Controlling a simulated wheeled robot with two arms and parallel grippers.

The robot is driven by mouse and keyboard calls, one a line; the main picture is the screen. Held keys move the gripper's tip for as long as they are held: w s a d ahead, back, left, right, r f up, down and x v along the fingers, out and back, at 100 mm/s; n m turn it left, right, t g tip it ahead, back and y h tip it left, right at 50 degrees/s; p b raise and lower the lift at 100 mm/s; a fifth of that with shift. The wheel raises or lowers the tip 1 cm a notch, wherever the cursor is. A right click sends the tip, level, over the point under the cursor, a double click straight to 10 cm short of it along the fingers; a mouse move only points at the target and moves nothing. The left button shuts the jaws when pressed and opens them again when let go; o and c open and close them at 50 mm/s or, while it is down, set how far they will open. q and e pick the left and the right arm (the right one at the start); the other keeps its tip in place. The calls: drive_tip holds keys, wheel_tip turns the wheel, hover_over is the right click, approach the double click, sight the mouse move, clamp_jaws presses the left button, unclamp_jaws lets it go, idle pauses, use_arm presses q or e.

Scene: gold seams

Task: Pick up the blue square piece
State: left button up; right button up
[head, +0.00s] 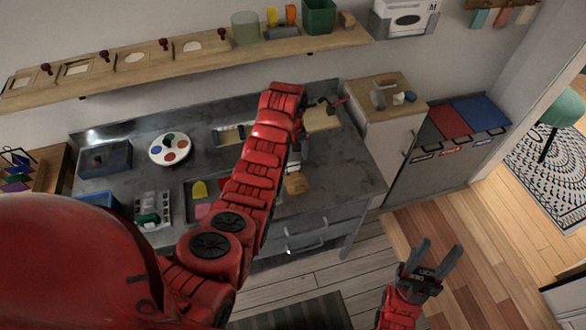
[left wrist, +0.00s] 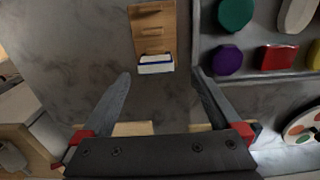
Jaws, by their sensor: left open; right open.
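I cannot pick out a blue square piece for certain. A small block with a white face and a dark blue edge (left wrist: 156,64) shows in the left wrist view, at the end of a wooden stand (left wrist: 153,28). The stand also shows in the head view (head: 297,184) on the grey worktop. My left gripper (left wrist: 160,85) is open and empty, its fingers apart with the block seen beyond the gap. In the head view the left gripper is largely hidden by my red arm. My right gripper (head: 432,258) is open and empty above the floor at right.
A grey tray (left wrist: 262,38) holds several coloured pieces: green, purple, red and yellow. A round paint palette (head: 169,149) lies on the worktop (head: 345,178). A wooden-topped cabinet (head: 372,103) stands right of it. A shelf (head: 205,58) runs along the wall.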

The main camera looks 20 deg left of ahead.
sight(293, 163)
use_arm(q)
drive_tip(key=shift+d+f+p, duration=0.15)
drive_tip(key=shift+f+p, duration=0.2)
drive_tip(key=shift+p, duration=0.15)
drive_tip(key=f, duration=0.1)
drive_tip(key=f+p, duration=0.1)
drive_tip(key=f, duration=0.1)
drive_tip(key=shift+d, duration=0.25)
drive_tip(key=shift+f+p, duration=0.35)
drive_tip(key=shift+f, duration=0.45)
drive_tip(key=c, duration=1.5)
drive_tip(key=shift+r, duration=0.15)
